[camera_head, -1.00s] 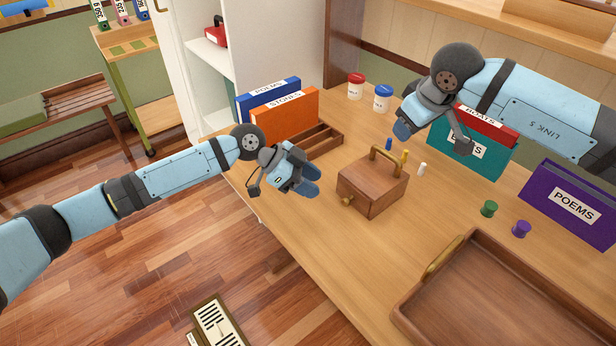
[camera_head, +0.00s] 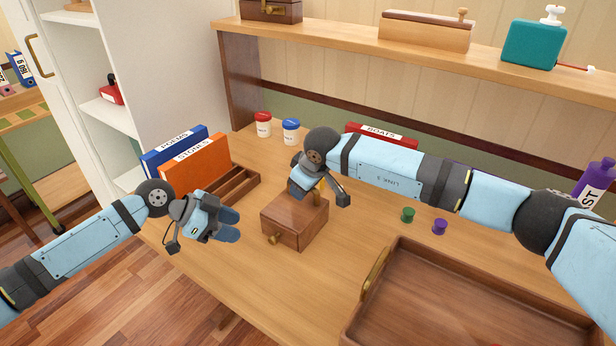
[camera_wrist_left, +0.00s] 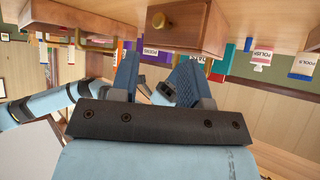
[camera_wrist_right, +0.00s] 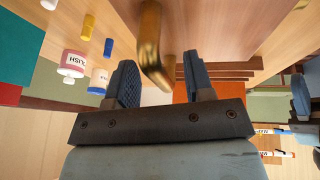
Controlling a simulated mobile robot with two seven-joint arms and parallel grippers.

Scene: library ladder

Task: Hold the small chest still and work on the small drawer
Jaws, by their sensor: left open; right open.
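The small wooden chest (camera_head: 288,228) stands on the table, its small drawer's brass knob (camera_head: 272,239) facing front left. The knob also shows in the left wrist view (camera_wrist_left: 159,20); the drawer looks shut. My right gripper (camera_head: 318,196) is open over the chest top and hides most of the brass handle. In the right wrist view the handle (camera_wrist_right: 152,50) lies between the spread fingers (camera_wrist_right: 160,80), which are not closed on it. My left gripper (camera_head: 232,226) is open and empty, left of the chest, apart from the knob. Its fingers (camera_wrist_left: 158,75) point towards the chest's side of the table.
A wooden tray (camera_head: 372,300) with a brass handle lies front right. Green (camera_head: 407,215) and purple (camera_head: 439,227) spools stand behind it. Orange (camera_head: 196,165) and blue (camera_head: 165,152) binders and a slotted wooden rack (camera_head: 240,183) are at left. Two jars (camera_head: 290,132) stand behind the chest.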

